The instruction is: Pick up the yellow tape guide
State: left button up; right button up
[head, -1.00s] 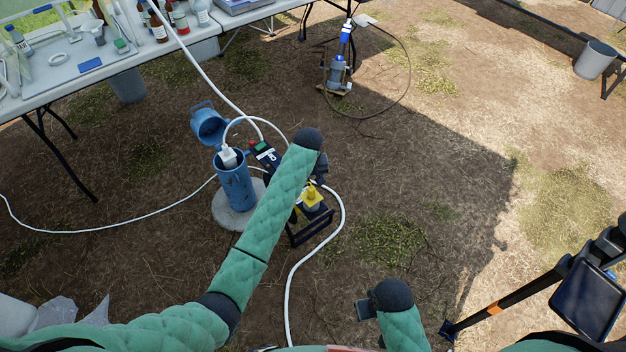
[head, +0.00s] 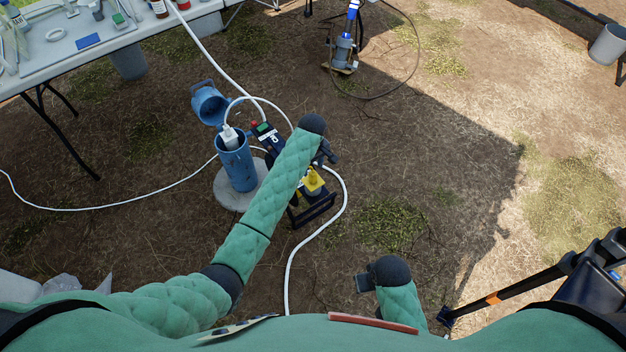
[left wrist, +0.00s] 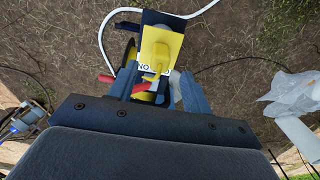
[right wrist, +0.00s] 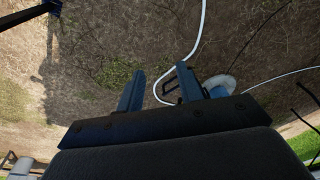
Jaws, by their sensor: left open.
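The yellow tape guide (head: 313,182) sits on a dark-framed reel stand (head: 313,210) on the ground. In the left wrist view the yellow guide (left wrist: 160,50) is an upright plate with a small knob, in front of my open left gripper (left wrist: 158,82). The knob lies between the two fingers in that picture; I cannot tell whether they touch it. In the head view my left gripper (head: 326,153) is just above the guide and partly covered by my arm. My right gripper (right wrist: 157,76) is open and empty, low in the head view (head: 364,283).
A blue well casing (head: 237,163) with an open lid stands left of the reel on a pale round pad. A white hose (head: 341,210) curves past the reel's right side. A table (head: 60,65) stands upper left. A dark pole (head: 480,308) slants at lower right.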

aim_at(313, 173)
pick_arm(q)
jog(key=shift+f, duration=0.6)
notch_tip(313, 173, down, 4)
jog(key=shift+s+r+p, duration=0.15)
jog(key=shift+r+p, duration=0.05)
jog(key=shift+p, duration=0.5)
jog(key=shift+f, duration=0.6)
pick_arm(e)
notch_tip(313, 173, down, 7)
jog(key=shift+d+r, duration=0.15)
pick_arm(q)
jog(key=shift+c, duration=0.2)
pick_arm(e)
jog(key=shift+s, duration=0.1)
pick_arm(q)
grip_shut()
